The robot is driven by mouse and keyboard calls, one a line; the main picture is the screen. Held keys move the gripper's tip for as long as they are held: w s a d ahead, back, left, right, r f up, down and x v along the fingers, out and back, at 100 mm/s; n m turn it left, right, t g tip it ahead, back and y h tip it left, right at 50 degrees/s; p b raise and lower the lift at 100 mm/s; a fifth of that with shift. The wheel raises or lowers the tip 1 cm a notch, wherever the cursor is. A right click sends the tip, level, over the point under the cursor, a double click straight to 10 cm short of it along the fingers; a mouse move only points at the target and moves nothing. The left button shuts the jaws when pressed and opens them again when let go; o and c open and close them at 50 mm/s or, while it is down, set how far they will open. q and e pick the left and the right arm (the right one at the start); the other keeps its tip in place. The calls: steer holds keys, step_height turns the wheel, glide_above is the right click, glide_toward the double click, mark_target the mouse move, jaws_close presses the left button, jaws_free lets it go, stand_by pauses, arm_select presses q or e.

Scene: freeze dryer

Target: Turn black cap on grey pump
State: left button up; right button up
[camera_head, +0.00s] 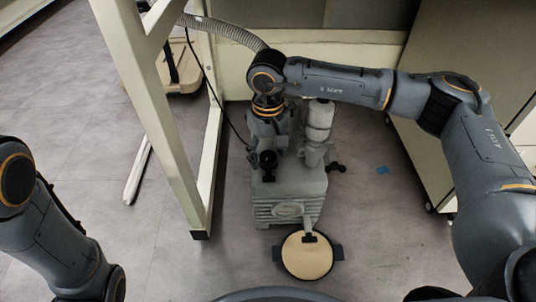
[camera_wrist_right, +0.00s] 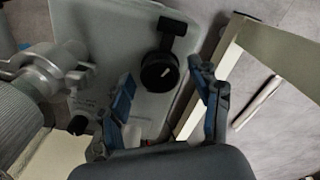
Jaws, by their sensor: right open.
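The grey pump (camera_head: 290,190) stands on the floor, and its pale top fills much of the right wrist view (camera_wrist_right: 95,25). The round black cap (camera_head: 267,159) is on the pump's top, at its left side. In the right wrist view the black cap (camera_wrist_right: 159,72) shows between and just beyond my fingertips, with a small black fitting beside it. My right gripper (camera_head: 268,138) points down above the cap. Its blue-lined fingers (camera_wrist_right: 165,87) are open and apart, with no clear contact. My left arm shows at the lower left; its gripper is out of view.
A grey metal cylinder and fittings (camera_head: 319,125) stand on the pump, right of my gripper. A cream frame leg (camera_head: 185,150) rises close on the left. A ribbed hose (camera_head: 225,30) runs behind. A round tan disc (camera_head: 307,255) lies in front. Floor at right is mostly clear.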

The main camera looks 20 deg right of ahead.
steer(key=shift+c, duration=0.4)
steer(key=c, duration=1.1)
steer(key=shift+o, duration=0.2)
